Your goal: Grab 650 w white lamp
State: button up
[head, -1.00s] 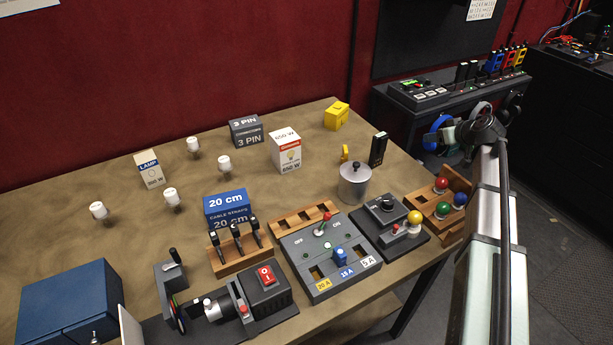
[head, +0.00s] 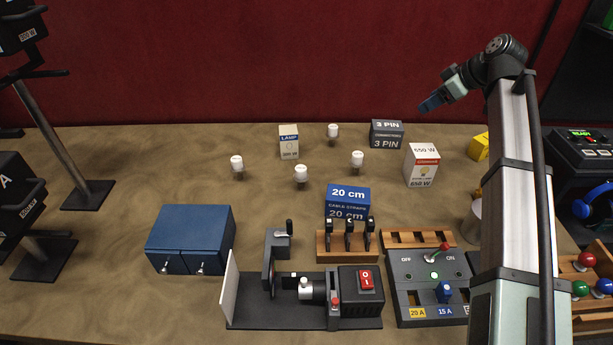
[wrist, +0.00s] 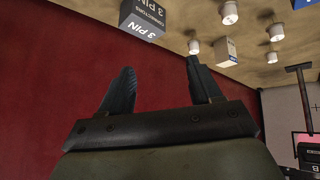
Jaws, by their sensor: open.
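The white 650 W lamp box (head: 422,168), with a red band and a bulb picture, stands upright on the table at the right of centre in the head view. Several small white lamps stand on the table: one at the back (head: 333,130), one nearest the box (head: 357,157), one nearer the front (head: 301,173) and one at the left (head: 237,162). No wattage is readable on them. My gripper (head: 430,104) is raised before the red wall, above and apart from the box. In the wrist view it (wrist: 160,70) is open and empty; the lamps (wrist: 229,13) show there, the 650 W box does not.
A grey 3 PIN box (head: 386,135) stands left of the 650 W box, and a LAMP box (head: 289,143) among the lamps. A blue 20 cm box (head: 347,200), cable holder (head: 345,246), blue cabinet (head: 190,239) and switch panel (head: 430,285) are nearer the front. Table at left is partly clear.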

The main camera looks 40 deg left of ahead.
jog(key=s+a+f+g+h, duration=0.2)
jog(key=s+a+f+h, duration=0.1)
jog(key=s+a, duration=0.95)
jog(key=m+t+h, duration=0.1)
jog(key=m+h, duration=0.1)
jog(key=h, duration=0.3)
send_near(301, 168)
notch_tip(301, 168, down, 7)
jog(key=shift+a+r, duration=0.1)
jog(key=shift+d+f, duration=0.15)
jog(key=shift+f, duration=1.15)
jog(key=shift+d+f, duration=0.1)
jog(key=shift+f, duration=1.25)
jog(key=shift+c, duration=0.3)
jog(key=c, duration=0.8)
jog(key=shift+c, duration=0.2)
jog(key=shift+r, duration=0.15)
